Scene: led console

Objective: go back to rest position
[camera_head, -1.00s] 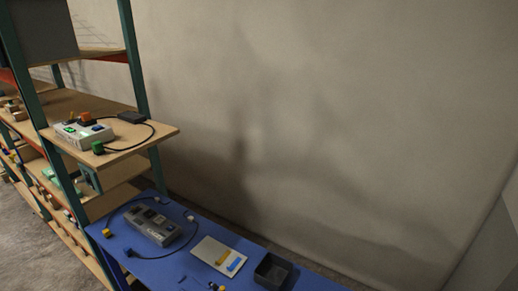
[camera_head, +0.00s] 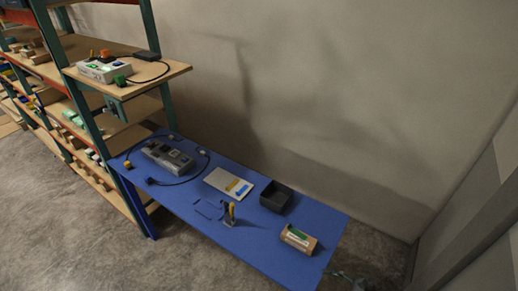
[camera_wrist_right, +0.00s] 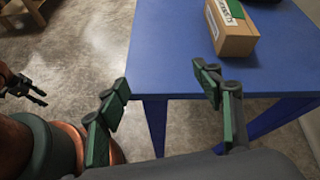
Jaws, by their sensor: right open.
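My right gripper (camera_wrist_right: 162,88) is open and empty in the right wrist view. Its two green-padded fingers are wide apart near the edge of the blue table (camera_wrist_right: 180,45). A cardboard box (camera_wrist_right: 232,35) with a green and white top lies on the table beyond the right finger. In the head view, part of a gripper, apparently my right one (camera_head: 346,281), shows low at the right, beside the table end. A dark two-pronged gripper, apparently my left one (camera_wrist_right: 25,88), is at the left edge of the wrist view; its opening is unclear.
The blue table (camera_head: 260,240) carries a grey console (camera_head: 168,158) with a cable, a pale board (camera_head: 222,178), a black bin (camera_head: 276,196), a small upright holder (camera_head: 229,213) and the box (camera_head: 298,238). A shelf (camera_head: 150,78) with another console (camera_head: 103,69) stands left. Floor in front is clear.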

